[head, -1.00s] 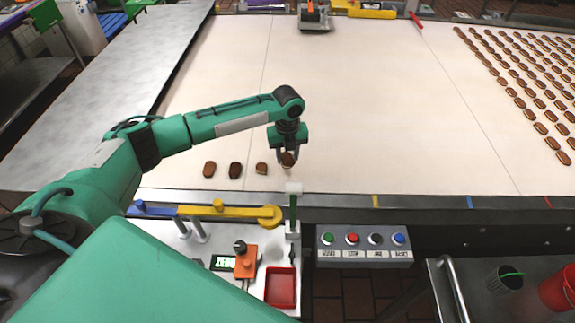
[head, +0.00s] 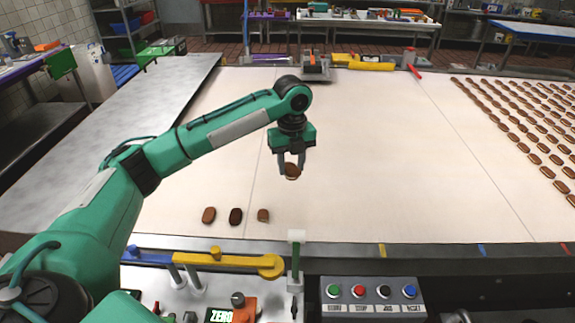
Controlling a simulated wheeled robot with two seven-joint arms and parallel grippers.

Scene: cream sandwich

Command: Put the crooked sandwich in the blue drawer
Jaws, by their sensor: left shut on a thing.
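My left gripper (head: 292,166) is shut on a brown cream sandwich (head: 292,172) and holds it above the pale belt (head: 370,150), beyond the near row. Whether the held sandwich is crooked is too small to tell. Three more brown sandwiches lie in a row near the belt's front edge: a left one (head: 208,215), a darker middle one (head: 236,216) and a right one (head: 263,215) that looks uneven. I cannot make out a blue drawer for certain. My right gripper is out of view.
Many sandwiches (head: 525,125) lie in rows at the belt's right. A button panel (head: 373,297) and a yellow-and-blue bar (head: 220,264) stand at the front edge. A grey machine (head: 315,68) sits at the back. The belt's middle is clear.

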